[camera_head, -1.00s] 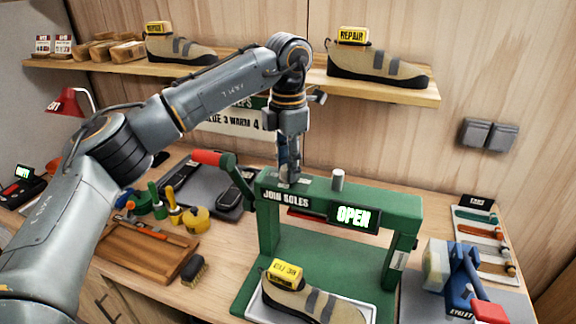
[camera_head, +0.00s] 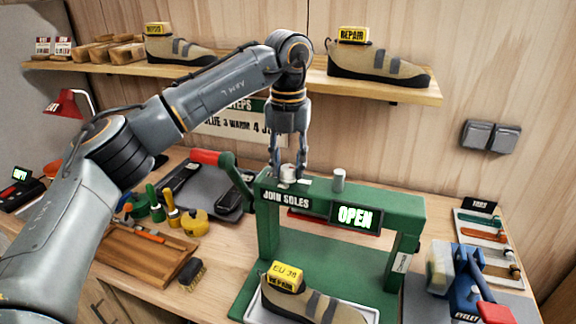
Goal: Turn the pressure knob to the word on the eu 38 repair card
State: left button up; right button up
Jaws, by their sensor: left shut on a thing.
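The green press (camera_head: 410,215) stands on the bench with a "JOIN SOLES" label and a lit "OPEN" display (camera_head: 357,216). The pale pressure knob (camera_head: 288,174) is on the press's top, at the left. My left gripper (camera_head: 288,172) points down from above and is shut on this knob, one finger on each side. The words around the knob are too small to read. A tan shoe (camera_head: 318,304) lies in the press on a white tray, with a yellow "EU 38 REPAIR" card (camera_head: 286,277) on it. My right gripper is not in view.
A grey post (camera_head: 338,180) stands on the press right of the knob. A red-handled lever (camera_head: 207,157) is at its left. A blue eyelet tool (camera_head: 465,290) is at right. Two more tagged shoes (camera_head: 378,68) (camera_head: 180,48) are on the shelf. Tools and a wooden tray (camera_head: 145,255) fill the left.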

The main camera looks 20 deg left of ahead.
aim_at(288, 167)
pick_arm(q)
jog(key=shift+n, duration=1.1)
jog(key=o, duration=1.2)
jog(key=shift+c, duration=0.2)
jog(key=shift+r, duration=0.1)
notch_tip(288, 167, up, 12)
